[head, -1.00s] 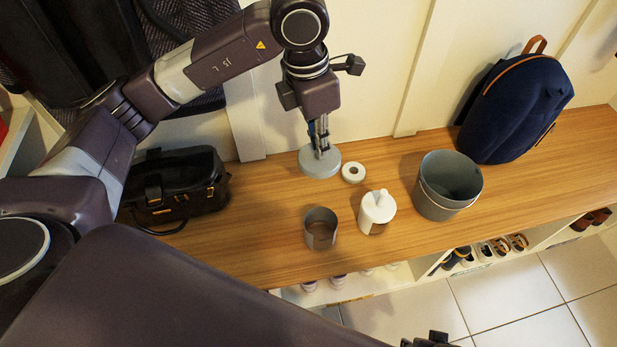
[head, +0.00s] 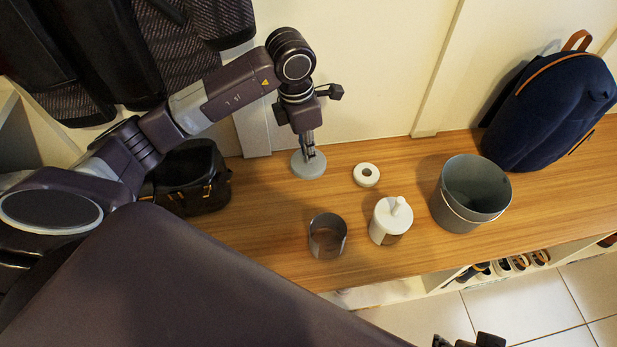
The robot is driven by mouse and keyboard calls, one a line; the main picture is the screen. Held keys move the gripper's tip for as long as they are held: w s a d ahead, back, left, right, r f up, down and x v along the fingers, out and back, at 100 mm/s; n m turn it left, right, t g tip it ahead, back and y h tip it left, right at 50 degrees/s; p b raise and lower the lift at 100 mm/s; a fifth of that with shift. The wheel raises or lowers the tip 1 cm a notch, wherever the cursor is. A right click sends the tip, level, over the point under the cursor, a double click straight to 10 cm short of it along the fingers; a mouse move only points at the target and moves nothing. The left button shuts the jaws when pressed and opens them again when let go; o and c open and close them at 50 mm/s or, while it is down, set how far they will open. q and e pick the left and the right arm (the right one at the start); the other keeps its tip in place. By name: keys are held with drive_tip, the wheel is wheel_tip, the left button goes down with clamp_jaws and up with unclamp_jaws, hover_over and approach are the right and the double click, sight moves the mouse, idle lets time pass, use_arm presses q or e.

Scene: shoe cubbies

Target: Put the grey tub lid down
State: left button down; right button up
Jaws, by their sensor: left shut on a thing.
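The grey tub lid (head: 308,168) is a round grey disc near the back of the wooden bench, by the wall. My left gripper (head: 309,152) points down over it and is shut on it, at its middle. The lid looks flat and at or very near the bench top; I cannot tell whether it touches. My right gripper (head: 470,341) shows only in part at the bottom edge, and its fingers are not clear.
On the bench (head: 280,235) stand a white ring (head: 366,175), an open grey cup (head: 327,236), a white-lidded jar (head: 390,221) and a grey bucket (head: 471,194). A black bag (head: 188,178) is at left, a navy backpack (head: 552,110) at right. Shoes sit in cubbies below.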

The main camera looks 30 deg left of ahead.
use_arm(q)
wheel_tip(320, 180, down, 5)
drive_tip(key=shift+r+b, duration=0.1)
drive_tip(key=shift+b, duration=0.3)
drive_tip(key=shift+f, duration=0.8)
wheel_tip(320, 180, down, 4)
drive_tip(key=shift+r+b, duration=0.1)
drive_tip(key=shift+b, duration=0.45)
use_arm(e)
drive_tip(key=w+a+r+t+y, duration=0.1)
drive_tip(key=w+a+t, duration=0.1)
drive_tip(key=w, duration=0.5)
drive_tip(key=shift+w+a+r+t, duration=0.15)
drive_tip(key=shift+w+r+t, duration=0.2)
drive_tip(key=shift+t, duration=0.45)
drive_tip(key=shift+w+f, duration=0.1)
drive_tip(key=shift+w, duration=0.05)
use_arm(q)
drive_tip(key=shift+f, duration=0.2)
drive_tip(key=c, duration=2)
unclamp_jaws()
drive_tip(key=shift+o, duration=0.2)
use_arm(e)
drive_tip(key=shift+w+a+r+t, duration=0.2)
drive_tip(key=shift+w+r+t, duration=0.05)
drive_tip(key=shift+w+t, duration=0.1)
